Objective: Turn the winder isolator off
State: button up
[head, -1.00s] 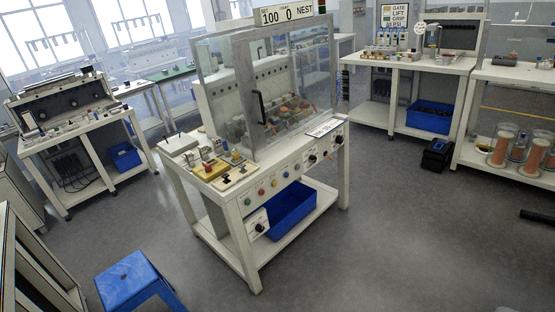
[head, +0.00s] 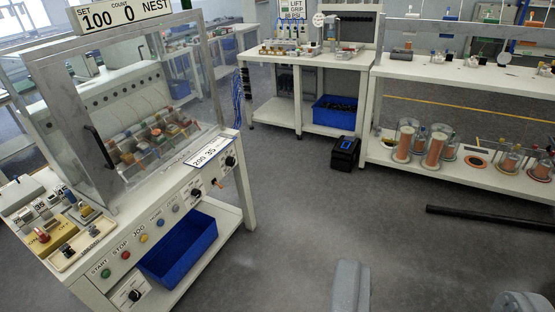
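No winder isolator can be picked out for certain. The nest machine (head: 205,215) stands at the left with a sloping front panel. A black rotary knob (head: 134,294) sits on a white plate low at its left end. Another black knob (head: 195,194), an orange-red lever switch (head: 217,183) and a further black knob (head: 230,161) sit towards the panel's right end. Their settings are too small to read. My gripper is not in view.
A blue tub (head: 180,250) sits under the machine. A black case (head: 345,153) stands on the floor by the back bench (head: 308,60). A dark bar (head: 490,218) lies on the floor at right. Grey rounded objects (head: 350,288) rise at the bottom edge. The middle floor is clear.

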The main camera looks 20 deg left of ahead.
aim_at(43, 238)
jog(key=i, duration=0.9)
jog(key=u, duration=3.15)
jog(key=i, duration=2.1)
jog(key=z, duration=2.5)
